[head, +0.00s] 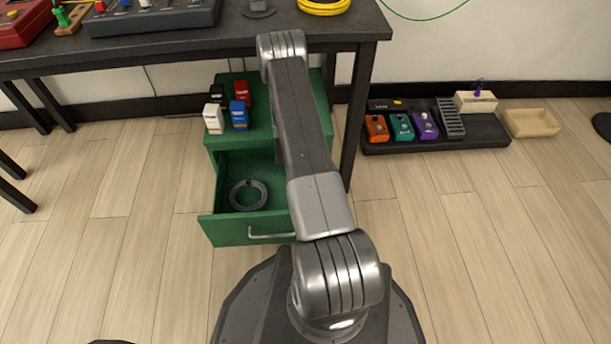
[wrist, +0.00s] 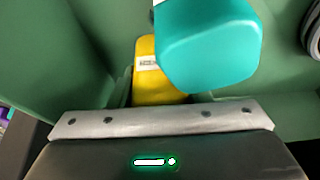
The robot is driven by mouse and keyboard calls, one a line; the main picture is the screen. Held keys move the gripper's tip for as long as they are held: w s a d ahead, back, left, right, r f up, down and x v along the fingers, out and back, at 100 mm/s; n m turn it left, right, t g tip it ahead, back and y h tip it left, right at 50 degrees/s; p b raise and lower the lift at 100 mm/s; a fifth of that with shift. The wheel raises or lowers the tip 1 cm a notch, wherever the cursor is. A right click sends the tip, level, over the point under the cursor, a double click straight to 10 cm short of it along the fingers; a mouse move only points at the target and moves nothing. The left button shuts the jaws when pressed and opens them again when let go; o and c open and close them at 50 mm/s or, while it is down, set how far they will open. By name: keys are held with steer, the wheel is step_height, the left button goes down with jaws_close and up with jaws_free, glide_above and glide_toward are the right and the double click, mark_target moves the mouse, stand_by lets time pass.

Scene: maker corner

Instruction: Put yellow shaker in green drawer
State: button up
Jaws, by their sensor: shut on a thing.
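The yellow shaker (wrist: 148,83), with a pale label, shows in the wrist view just beyond the grey edge of my gripper (wrist: 160,103). My gripper is shut on it. A large teal rounded block (wrist: 208,45) covers its right side; I cannot tell whether the two are joined. Green drawer walls surround them in the wrist view. The green drawer (head: 232,231) is pulled open from the green cabinet (head: 275,135) in the head view. There my arm hides my gripper, the shaker and the drawer's right part.
A grey cable coil (head: 248,194) lies in the drawer; its edge also shows in the wrist view (wrist: 314,32). White (head: 213,119), blue (head: 239,115), red and black small items stand on the cabinet. The dark table (head: 190,45) overhangs the cabinet's back. A pedalboard (head: 440,143) lies right.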

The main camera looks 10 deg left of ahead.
steer(key=o, duration=1.1)
steer(key=shift+r+p, duration=0.25)
steer(key=shift+p, duration=0.1)
steer(key=p+v, duration=0.3)
steer(key=v, duration=0.8)
steer(key=shift+s+d+r, duration=0.1)
steer(key=shift+s+r, duration=0.15)
steer(key=shift+r, duration=0.1)
